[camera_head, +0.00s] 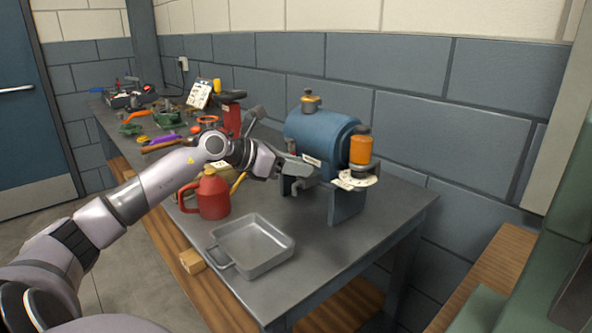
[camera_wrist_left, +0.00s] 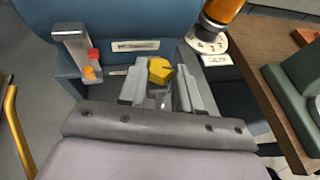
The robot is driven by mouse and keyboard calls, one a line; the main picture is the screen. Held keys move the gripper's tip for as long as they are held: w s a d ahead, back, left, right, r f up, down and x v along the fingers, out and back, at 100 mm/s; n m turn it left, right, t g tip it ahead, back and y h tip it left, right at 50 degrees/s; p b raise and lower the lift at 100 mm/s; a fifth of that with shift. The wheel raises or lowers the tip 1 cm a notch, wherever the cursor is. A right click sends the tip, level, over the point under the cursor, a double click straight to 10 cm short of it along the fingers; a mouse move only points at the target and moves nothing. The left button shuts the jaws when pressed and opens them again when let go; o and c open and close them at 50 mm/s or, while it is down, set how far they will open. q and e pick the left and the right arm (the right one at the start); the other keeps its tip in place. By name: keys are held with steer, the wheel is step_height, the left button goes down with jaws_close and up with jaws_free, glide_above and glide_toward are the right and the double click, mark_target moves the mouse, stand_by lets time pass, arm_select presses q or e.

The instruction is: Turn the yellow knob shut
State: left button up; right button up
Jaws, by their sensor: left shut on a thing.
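The yellow knob (camera_wrist_left: 160,70) is on the front of the blue tank-like casing (camera_head: 318,134), beneath a small label plate in the left wrist view. My left gripper (camera_head: 300,166) reaches the casing's front from the left. In the wrist view its two fingers (camera_wrist_left: 163,88) stand either side of the knob and are shut on it. In the head view the gripper and the arm hide the knob. The casing (camera_wrist_left: 110,20) stands upright on its legs on the workbench. My right gripper is in neither view.
An orange cylinder (camera_head: 360,149) above a white dial plate (camera_head: 356,180) sits at the casing's right end. A grey metal tray (camera_head: 252,246) and a red can (camera_head: 212,197) stand in front on the workbench (camera_head: 318,262). Tools clutter its far left end.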

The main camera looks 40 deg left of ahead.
arm_select(q)
steer(key=m+h, duration=0.1)
steer(key=m+g+h, duration=0.1)
steer(key=shift+w+a+r+m+h, duration=0.2)
steer(key=shift+a+m+h, duration=0.1)
steer(key=shift+a+h, duration=0.1)
steer(key=shift+w+a+m+g+h+p, duration=0.15)
steer(key=shift+m+g+h+p, duration=0.2)
steer(key=shift+m+g+h, duration=0.8)
steer(key=shift+w+f+m+g+h, duration=0.1)
steer(key=shift+f+m+g+h, duration=0.05)
steer(key=shift+m+g+h, duration=0.6)
steer(key=shift+w+a+f+m+g+h+b, duration=0.15)
steer(key=shift+m+g+b, duration=0.1)
steer(key=shift+m+g, duration=0.3)
steer(key=shift+r+m+g+h+b, duration=0.15)
steer(key=shift+m+g+b, duration=0.1)
steer(key=shift+m+g, duration=0.25)
steer(key=shift+f, duration=0.15)
steer(key=o, duration=1)
steer(key=shift+o, duration=0.2)
